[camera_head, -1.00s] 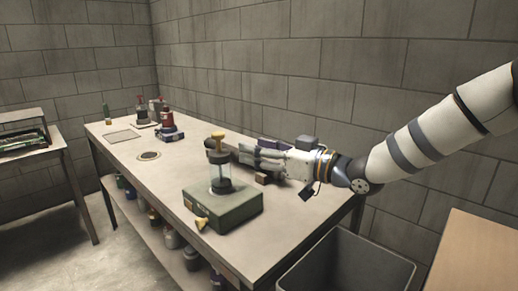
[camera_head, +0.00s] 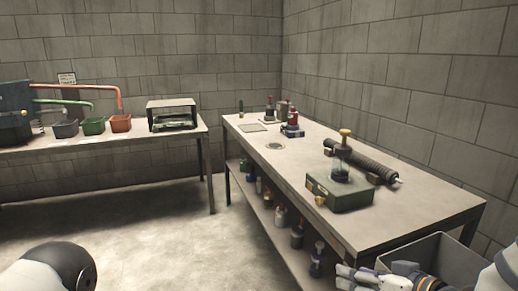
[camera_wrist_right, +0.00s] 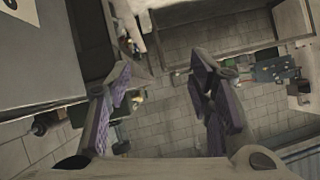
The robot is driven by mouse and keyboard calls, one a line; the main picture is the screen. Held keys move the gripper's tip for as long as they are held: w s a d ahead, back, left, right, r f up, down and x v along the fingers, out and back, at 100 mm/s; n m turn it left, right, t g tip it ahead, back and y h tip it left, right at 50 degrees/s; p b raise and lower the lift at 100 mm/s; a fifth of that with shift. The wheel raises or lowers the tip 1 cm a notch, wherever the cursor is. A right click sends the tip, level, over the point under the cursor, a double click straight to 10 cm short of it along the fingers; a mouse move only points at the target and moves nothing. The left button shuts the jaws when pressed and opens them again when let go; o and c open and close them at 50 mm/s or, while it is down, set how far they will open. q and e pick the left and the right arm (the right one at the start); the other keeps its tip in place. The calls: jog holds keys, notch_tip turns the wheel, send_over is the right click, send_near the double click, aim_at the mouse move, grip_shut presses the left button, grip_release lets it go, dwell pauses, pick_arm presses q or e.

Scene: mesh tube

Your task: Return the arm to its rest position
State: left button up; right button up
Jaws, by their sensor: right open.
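My right gripper (camera_head: 358,278) shows at the bottom right edge of the head view, low in front of the workbench and apart from everything on it. In the right wrist view its two purple-padded fingers (camera_wrist_right: 166,75) are spread, with nothing between them. A dark ribbed tube (camera_head: 357,161) lies on the bench, behind a green box (camera_head: 342,193) with a clear cylinder and yellow knob on top. A rounded white and black part of my own body shows at the bottom left; my left gripper is not in view.
The workbench (camera_head: 425,208) has bottles on its lower shelf. A grey bin (camera_head: 452,262) stands by its near end, close to my right arm. A second table (camera_head: 95,150) with coloured bins stands at the left. The floor between them is clear.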

jog(key=s+a+f+m+g+h, duration=0.1)
jog(key=s+f+g+h, duration=0.15)
jog(key=s+f, duration=0.65)
jog(key=s+f+m+g+h, duration=0.1)
jog(key=s+f+g, duration=0.3)
jog(key=s+f, duration=0.5)
jog(key=s+d+g+h, duration=0.1)
jog(key=s+g, duration=0.2)
jog(key=s, duration=0.9)
jog(key=s+d+g+h+p, duration=0.1)
jog(key=s+g, duration=0.2)
jog(key=s, duration=0.9)
jog(key=shift+s+d+f+m, duration=0.15)
jog(key=shift+d+m, duration=0.15)
jog(key=shift+m, duration=0.1)
